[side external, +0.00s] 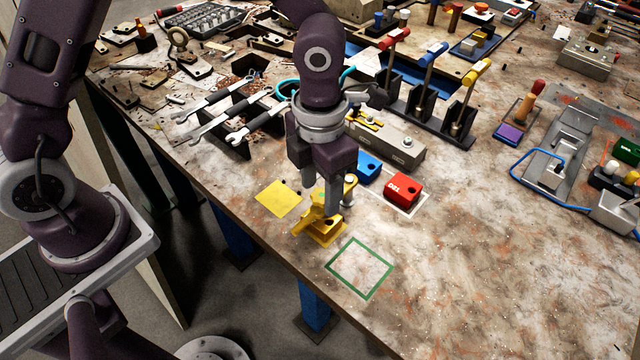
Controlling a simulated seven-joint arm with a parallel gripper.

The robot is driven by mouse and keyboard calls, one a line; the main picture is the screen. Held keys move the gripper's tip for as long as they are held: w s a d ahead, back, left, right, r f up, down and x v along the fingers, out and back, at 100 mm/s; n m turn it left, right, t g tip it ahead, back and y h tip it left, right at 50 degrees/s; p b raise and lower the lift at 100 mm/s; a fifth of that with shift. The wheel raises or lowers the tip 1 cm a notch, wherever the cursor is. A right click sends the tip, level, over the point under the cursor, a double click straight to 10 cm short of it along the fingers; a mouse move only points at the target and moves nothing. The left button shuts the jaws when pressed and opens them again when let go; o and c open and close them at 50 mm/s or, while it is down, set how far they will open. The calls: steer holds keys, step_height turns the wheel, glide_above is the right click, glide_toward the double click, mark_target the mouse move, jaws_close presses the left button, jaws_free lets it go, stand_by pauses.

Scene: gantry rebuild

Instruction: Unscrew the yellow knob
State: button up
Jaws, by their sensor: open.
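A yellow fixture (322,234) stands near the table's front edge, with a yellow knob (312,215) showing on its left side. My gripper (323,206) points down over it. Its jaws are open, and the fingers reach down close to the knob. The fingers hide part of the knob and fixture, so I cannot tell whether they touch it. A small brass-coloured round part (349,183) shows just right of the fingers.
A yellow square (278,198) lies to the left and a green square outline (360,268) to the front right. A blue block (368,166) and a red block (403,188) stand close by on the right. Wrenches (235,115) lie on a rack behind. The right front table is clear.

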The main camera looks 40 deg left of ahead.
steer(key=shift+c, duration=0.4)
jaws_close()
steer(key=shift+n, duration=0.3)
